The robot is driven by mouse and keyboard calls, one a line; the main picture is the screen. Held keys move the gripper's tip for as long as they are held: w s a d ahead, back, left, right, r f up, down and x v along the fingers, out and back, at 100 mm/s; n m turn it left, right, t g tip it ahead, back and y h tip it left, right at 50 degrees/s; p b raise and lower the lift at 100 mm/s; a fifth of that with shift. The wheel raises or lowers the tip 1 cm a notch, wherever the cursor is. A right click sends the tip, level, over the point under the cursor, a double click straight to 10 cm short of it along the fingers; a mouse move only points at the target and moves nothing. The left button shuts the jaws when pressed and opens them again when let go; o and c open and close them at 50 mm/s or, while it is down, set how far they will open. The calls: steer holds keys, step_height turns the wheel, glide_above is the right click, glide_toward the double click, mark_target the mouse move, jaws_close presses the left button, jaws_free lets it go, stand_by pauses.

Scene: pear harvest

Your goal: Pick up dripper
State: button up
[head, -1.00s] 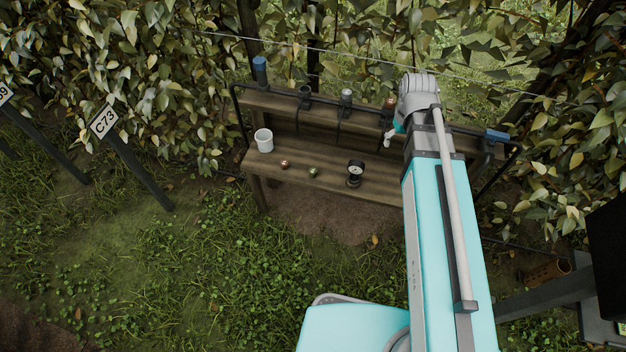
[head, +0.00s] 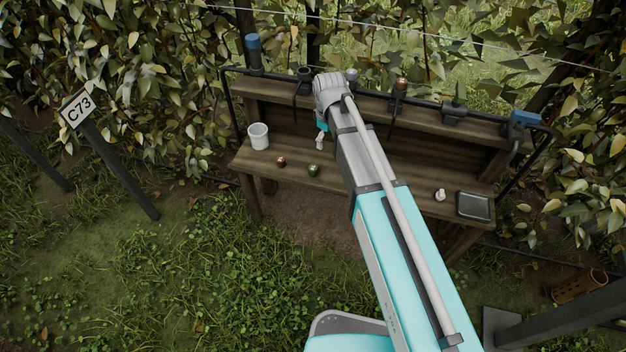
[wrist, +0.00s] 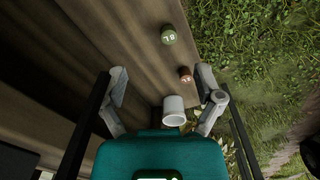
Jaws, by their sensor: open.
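Two small round drippers lie on the bench seat, one reddish-brown (head: 281,161) and one green (head: 314,170). In the wrist view the green dripper (wrist: 168,34) shows "8 L" on its top, and the brown dripper (wrist: 185,74) has a marking too small to read surely. My gripper (wrist: 161,76) is open and empty, above the bench. In the wrist view the brown dripper is near the right finger, and the green one is ahead, between the lines of the fingers. In the head view my gripper (head: 320,137) is partly hidden by my arm.
A white cup (head: 258,136) stands at the bench's left end; it also shows in the wrist view (wrist: 174,112). A small white part (head: 440,195) and a dark tray (head: 474,206) are at the right. Several holders with tools line the back rail (head: 425,116).

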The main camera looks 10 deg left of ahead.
steer(key=n+b, duration=0.1)
steer(key=b, duration=0.1)
glide_above(313, 168)
step_height(313, 168, down, 4)
steer(key=r, duration=0.1)
steer(key=shift+s+a+f+n, duration=0.2)
steer(key=shift+a+f+n, duration=0.1)
steer(key=shift+n, duration=0.1)
steer(key=shift+d+f+b, duration=0.1)
steer(key=shift+f+b, duration=0.05)
steer(key=shift+b, duration=0.15)
step_height(313, 168, down, 8)
steer(key=b, duration=0.8)
steer(key=shift+w+f, duration=0.1)
steer(key=shift+f, duration=0.1)
steer(key=shift+w+d+f+b, duration=0.1)
steer(key=shift+f+b, duration=1.2)
steer(key=shift+b, duration=0.1)
steer(key=shift+w+f+b, duration=0.1)
steer(key=shift+f+b, duration=1.2)
steer(key=shift+b, duration=0.1)
steer(key=c, duration=0.9)
